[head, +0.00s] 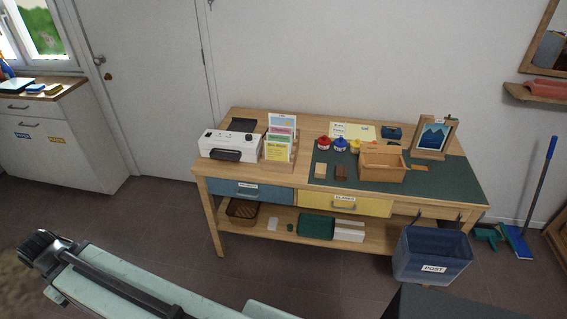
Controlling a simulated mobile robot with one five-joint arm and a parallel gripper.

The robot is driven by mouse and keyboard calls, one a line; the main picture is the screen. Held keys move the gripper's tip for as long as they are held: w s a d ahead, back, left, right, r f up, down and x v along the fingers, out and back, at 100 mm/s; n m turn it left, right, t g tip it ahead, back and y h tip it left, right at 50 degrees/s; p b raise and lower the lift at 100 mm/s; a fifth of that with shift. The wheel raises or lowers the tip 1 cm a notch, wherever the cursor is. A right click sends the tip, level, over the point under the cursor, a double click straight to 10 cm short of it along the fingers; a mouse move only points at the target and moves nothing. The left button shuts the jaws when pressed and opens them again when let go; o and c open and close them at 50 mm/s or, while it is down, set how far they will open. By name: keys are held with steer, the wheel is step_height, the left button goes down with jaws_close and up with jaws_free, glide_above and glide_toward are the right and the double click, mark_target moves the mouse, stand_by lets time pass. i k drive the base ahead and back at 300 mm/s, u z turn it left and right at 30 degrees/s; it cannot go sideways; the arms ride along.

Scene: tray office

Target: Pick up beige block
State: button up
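The beige block (320,170) is small and stands on the dark green mat on the desk, near the mat's front left corner. A brown block (341,171) stands just to its right, with a small gap between them. My arm reaches across the lower left of the head view, well apart from the desk. The dark end at its far left looks like my gripper (40,246); its fingers are too unclear to tell open from shut. It is far to the left of and nearer than the beige block, and nothing is seen held in it.
A wooden box (382,168) stands right of the blocks, with red, blue and yellow pots (340,145) behind them. A white machine (231,145) and a card rack (279,152) stand left. A blue POST bin (432,254) is at the desk's front right. Floor before the desk is clear.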

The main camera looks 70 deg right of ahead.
mark_target(320, 169)
steer(key=i, duration=2.3)
steer(key=z, duration=3.1)
